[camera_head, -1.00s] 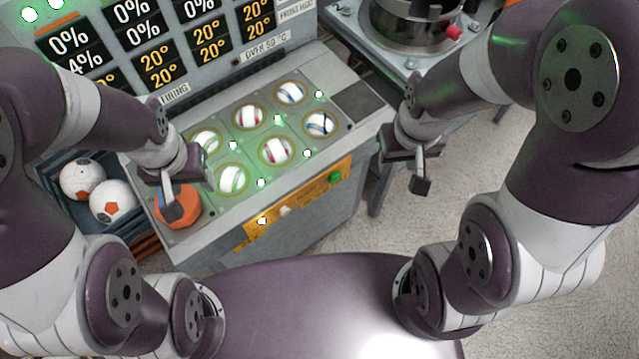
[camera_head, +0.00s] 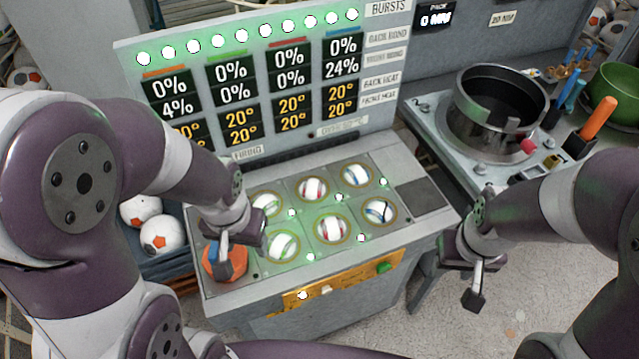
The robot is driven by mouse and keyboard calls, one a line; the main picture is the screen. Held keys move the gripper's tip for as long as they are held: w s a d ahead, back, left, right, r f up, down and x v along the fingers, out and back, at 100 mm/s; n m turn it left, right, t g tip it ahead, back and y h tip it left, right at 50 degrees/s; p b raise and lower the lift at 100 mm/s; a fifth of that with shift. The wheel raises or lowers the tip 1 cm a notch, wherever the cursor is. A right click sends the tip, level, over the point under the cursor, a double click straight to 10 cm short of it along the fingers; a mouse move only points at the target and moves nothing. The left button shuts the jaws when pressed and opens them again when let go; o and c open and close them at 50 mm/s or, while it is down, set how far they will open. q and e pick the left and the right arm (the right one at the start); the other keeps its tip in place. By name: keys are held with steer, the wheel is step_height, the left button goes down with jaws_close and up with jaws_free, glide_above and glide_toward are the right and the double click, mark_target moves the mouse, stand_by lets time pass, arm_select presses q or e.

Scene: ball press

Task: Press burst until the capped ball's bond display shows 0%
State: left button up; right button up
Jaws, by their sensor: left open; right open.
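The display board (camera_head: 255,80) has columns under orange, green, red and blue bars. The orange column (camera_head: 172,96) reads 0% over 4%, green and red read 0% over 0%, blue reads 0% over 24%. Below it, the console (camera_head: 330,280) holds striped balls in rings, such as a red-striped ball (camera_head: 332,228). An orange cap (camera_head: 226,264) sits at its left corner and hides whatever is under it. My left gripper (camera_head: 222,262) is open, over the cap; I cannot tell whether it touches. My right gripper (camera_head: 475,298) is open and empty, right of the console.
The console front has a yellow panel (camera_head: 345,285) with a green button (camera_head: 384,267) and a pale button (camera_head: 327,290). A crate (camera_head: 170,268) with footballs stands left. A metal pot (camera_head: 497,105) and an orange-handled tool (camera_head: 597,118) are at right.

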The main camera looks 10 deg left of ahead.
stand_by(0.9)
jaws_close()
stand_by(1.6)
